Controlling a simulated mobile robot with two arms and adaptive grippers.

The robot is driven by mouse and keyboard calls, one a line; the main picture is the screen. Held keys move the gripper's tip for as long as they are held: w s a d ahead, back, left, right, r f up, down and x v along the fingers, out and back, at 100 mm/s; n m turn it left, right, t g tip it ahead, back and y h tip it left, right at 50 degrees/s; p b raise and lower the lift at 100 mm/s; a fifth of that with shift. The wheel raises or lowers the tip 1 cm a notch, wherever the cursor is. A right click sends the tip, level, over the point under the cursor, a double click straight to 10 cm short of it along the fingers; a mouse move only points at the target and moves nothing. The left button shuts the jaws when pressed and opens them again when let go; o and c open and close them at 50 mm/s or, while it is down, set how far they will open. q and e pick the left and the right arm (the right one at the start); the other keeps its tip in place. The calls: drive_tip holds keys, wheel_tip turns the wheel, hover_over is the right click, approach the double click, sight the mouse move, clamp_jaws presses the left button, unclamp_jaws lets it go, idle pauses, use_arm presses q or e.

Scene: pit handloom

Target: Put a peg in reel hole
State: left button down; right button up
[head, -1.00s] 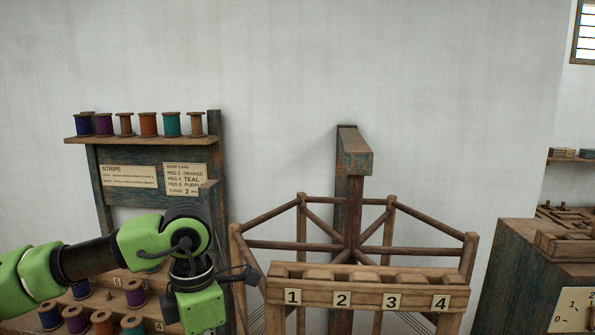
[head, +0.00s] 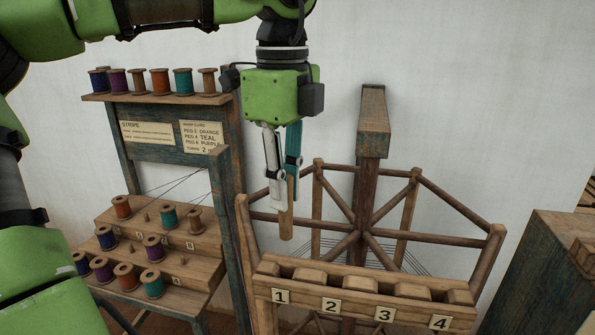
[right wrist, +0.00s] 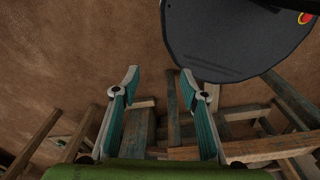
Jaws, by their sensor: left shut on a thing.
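My left gripper (head: 283,190) points down and is shut on a tapered wooden peg (head: 287,222). The peg hangs nearly upright, with its lower end clear of the fingers. In the picture it is above and left of the numbered rail (head: 360,303), close to the reel's left post (head: 246,245). The wooden reel frame (head: 435,200) has spokes and bars around a post. The rail has labels 1 to 4 and pockets between blocks. I cannot make out a reel hole. In the right wrist view my right gripper (right wrist: 160,82) is open and empty.
A spool rack (head: 165,100) stands at the left, with spools on its top shelf and lower steps. Small pegs (head: 145,218) stand on the steps. A wooden cabinet (head: 540,270) stands at the right. Wooden beams (right wrist: 245,150) lie beyond my right fingers.

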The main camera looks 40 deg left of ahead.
sight(285, 238)
use_arm(q)
drive_tip(key=shift+d, duration=0.1)
drive_tip(key=shift+s+f, duration=0.1)
drive_tip(key=shift+f, duration=0.05)
drive_tip(key=shift+s+f, duration=0.2)
drive_tip(key=shift+f, duration=0.3)
drive_tip(key=shift+w+f, duration=0.15)
drive_tip(key=shift+f, duration=1.65)
drive_tip(key=shift+a+f+b, duration=0.2)
drive_tip(key=shift+f+b, duration=0.85)
drive_tip(key=shift+d+f+b, duration=0.1)
drive_tip(key=shift+f+b, duration=1.5)
drive_tip(key=shift+f, duration=0.05)
use_arm(e)
drive_tip(key=shift+s+f, duration=0.2)
drive_tip(key=shift+f, duration=1.1)
drive_tip(key=shift+s+f, duration=0.2)
drive_tip(key=shift+f, duration=1.05)
